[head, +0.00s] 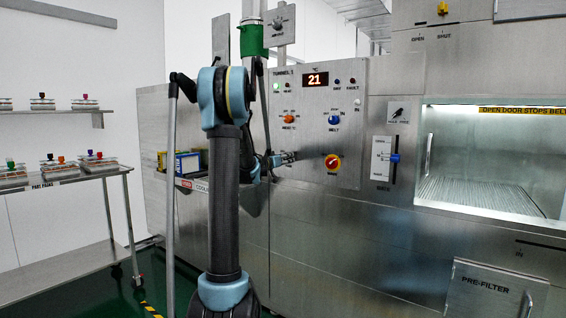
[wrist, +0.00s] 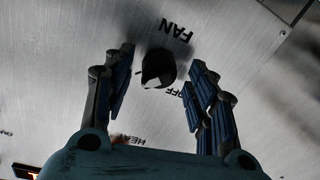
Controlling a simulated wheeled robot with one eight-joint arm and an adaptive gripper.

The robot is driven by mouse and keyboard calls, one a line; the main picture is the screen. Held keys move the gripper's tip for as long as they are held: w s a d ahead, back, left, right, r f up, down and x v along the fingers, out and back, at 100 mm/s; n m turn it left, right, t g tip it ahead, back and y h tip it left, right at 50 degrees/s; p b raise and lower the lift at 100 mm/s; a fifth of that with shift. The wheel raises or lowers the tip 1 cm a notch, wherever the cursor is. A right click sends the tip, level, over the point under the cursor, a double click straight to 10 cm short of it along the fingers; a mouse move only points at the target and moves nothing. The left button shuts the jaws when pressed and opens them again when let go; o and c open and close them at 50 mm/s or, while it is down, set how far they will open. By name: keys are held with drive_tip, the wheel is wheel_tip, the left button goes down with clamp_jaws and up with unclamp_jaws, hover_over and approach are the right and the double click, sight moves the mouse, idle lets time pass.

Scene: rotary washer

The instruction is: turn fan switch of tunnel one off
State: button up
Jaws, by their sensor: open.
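The fan switch (wrist: 158,68) is a small black knob with a pale mark, on the brushed steel panel under the word FAN in the wrist view. The mark shows on its lower left side; the word OFF is at its lower right. My gripper (wrist: 163,58) is open, with one finger on each side of the knob and a visible gap to each. In the head view my gripper (head: 290,157) is at the left part of the tunnel 1 panel (head: 305,95), and I cannot make out the fan knob there.
Above my gripper are an orange heat knob (head: 289,118) and a blue belt knob (head: 334,119). A blue-handled slider (head: 394,158) is farther right. A shelf cart (head: 65,180) stands left.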

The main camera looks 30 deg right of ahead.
drive_tip(key=c, duration=1.1)
drive_tip(key=shift+n, duration=0.3)
drive_tip(key=n, duration=0.5)
drive_tip(key=n+g, duration=0.1)
drive_tip(key=n, duration=1)
drive_tip(key=shift+w+a+n, duration=0.15)
drive_tip(key=shift+w+n, duration=0.15)
drive_tip(key=shift+w, duration=0.05)
drive_tip(key=shift+o, duration=0.3)
